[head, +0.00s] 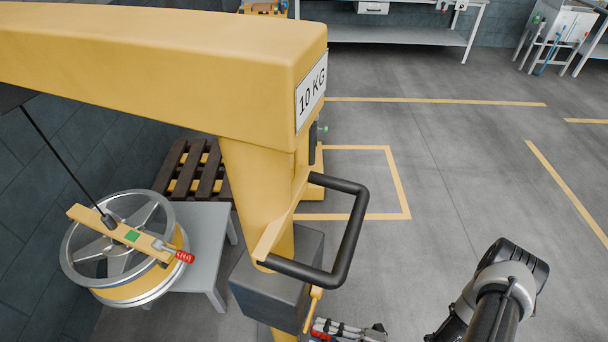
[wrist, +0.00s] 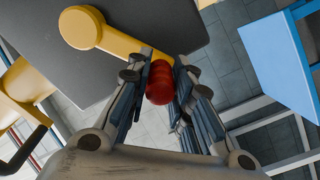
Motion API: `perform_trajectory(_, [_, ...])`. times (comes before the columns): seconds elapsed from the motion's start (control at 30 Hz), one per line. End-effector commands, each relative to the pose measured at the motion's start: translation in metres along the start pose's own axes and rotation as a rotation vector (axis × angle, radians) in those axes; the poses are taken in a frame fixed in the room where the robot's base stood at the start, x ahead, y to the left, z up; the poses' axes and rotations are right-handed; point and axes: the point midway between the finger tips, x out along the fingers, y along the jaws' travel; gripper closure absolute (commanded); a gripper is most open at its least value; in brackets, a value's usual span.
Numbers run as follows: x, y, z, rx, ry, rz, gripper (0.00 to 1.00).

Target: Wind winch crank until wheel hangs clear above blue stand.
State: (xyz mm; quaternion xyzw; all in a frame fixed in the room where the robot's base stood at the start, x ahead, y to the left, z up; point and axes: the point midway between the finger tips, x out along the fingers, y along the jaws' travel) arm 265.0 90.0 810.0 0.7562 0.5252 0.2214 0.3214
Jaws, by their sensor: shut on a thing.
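The spoked metal wheel (head: 120,285) hangs below a yellow bar (head: 88,220) on a dark cable at the left of the head view. Its right side overlaps a pale grey table; I cannot tell whether they touch. The dark grey winch box (head: 262,290) is on the yellow crane post. Its yellow crank (wrist: 115,46) crosses the box face in the wrist view and ends in a red knob (wrist: 159,85). My gripper (wrist: 162,66) is shut on this knob. My gripper (head: 345,331) is partly cut off in the head view. A blue surface (wrist: 280,62), perhaps the stand, shows right in the wrist view.
The yellow crane boom (head: 170,45) with a 10 KG sign and a black handle (head: 347,240) block much of the head view. The pale grey table (head: 203,240) and a dark pallet (head: 190,170) are behind. Open floor lies to the right.

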Motion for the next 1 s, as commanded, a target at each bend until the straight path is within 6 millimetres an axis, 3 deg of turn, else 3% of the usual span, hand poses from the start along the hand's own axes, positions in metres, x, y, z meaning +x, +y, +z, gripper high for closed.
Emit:
perform_trajectory(0.37, [0.000, 0.003, -0.007, 0.007, 0.006, 0.011, 1.00])
perform_trajectory(0.83, [0.000, 0.033, -0.051, 0.013, 0.004, 0.014, 1.00])
perform_trajectory(0.87, [0.000, 0.032, -0.051, 0.013, 0.004, 0.014, 0.79])
perform_trajectory(1.0, [0.000, 0.030, -0.049, 0.012, 0.005, 0.014, 0.69])
